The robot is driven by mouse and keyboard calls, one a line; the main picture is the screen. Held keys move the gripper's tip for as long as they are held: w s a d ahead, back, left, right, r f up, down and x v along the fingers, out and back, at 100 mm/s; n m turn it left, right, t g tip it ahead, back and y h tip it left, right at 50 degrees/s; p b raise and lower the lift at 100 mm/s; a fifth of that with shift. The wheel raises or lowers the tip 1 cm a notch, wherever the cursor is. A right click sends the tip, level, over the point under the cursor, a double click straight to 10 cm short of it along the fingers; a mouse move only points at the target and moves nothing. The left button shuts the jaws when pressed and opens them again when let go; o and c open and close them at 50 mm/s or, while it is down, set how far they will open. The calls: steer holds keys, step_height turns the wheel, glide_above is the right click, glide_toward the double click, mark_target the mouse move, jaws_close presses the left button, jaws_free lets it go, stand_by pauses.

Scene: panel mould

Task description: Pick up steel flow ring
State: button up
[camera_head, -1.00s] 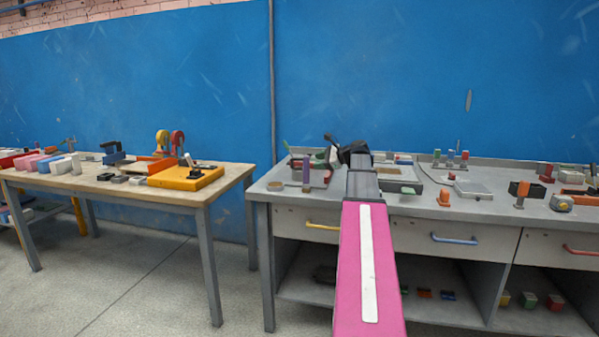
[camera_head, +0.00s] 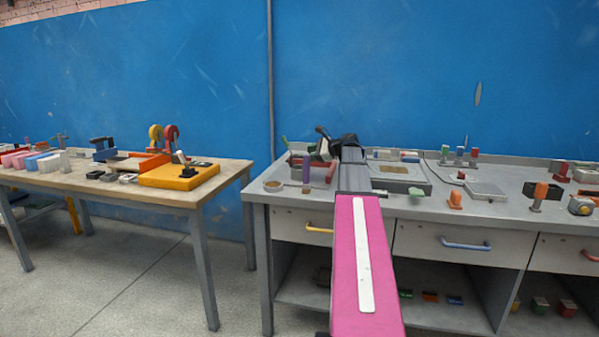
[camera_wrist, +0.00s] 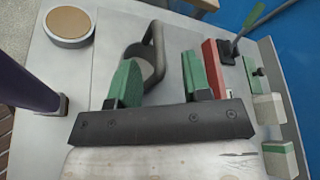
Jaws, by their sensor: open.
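A dark grey open ring with a hollow middle, which looks like the steel flow ring (camera_wrist: 157,42), lies on the grey bench top in the wrist view. My gripper (camera_wrist: 160,64) is open, with two green-padded fingers. The ring is just ahead of and partly between the fingers; the left finger hides part of it. I cannot tell whether finger and ring touch. In the head view my gripper (camera_head: 324,147) is over the left end of the grey bench, where my own arm hides the ring.
A round tin with a tan top (camera_wrist: 70,24) and a purple post (camera_wrist: 22,75) stand left of the ring. A red block (camera_wrist: 217,66) and several grey-green blocks (camera_wrist: 268,108) stand to the right. A wooden table (camera_head: 120,181) stands apart at left.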

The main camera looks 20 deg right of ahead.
mark_target(300, 157)
steer(key=shift+f+x, duration=0.2)
steer(key=shift+x, duration=1.3)
steer(key=shift+f+x, duration=0.15)
steer(key=shift+x, duration=1.4)
steer(key=shift+s+d, duration=0.1)
jaws_close()
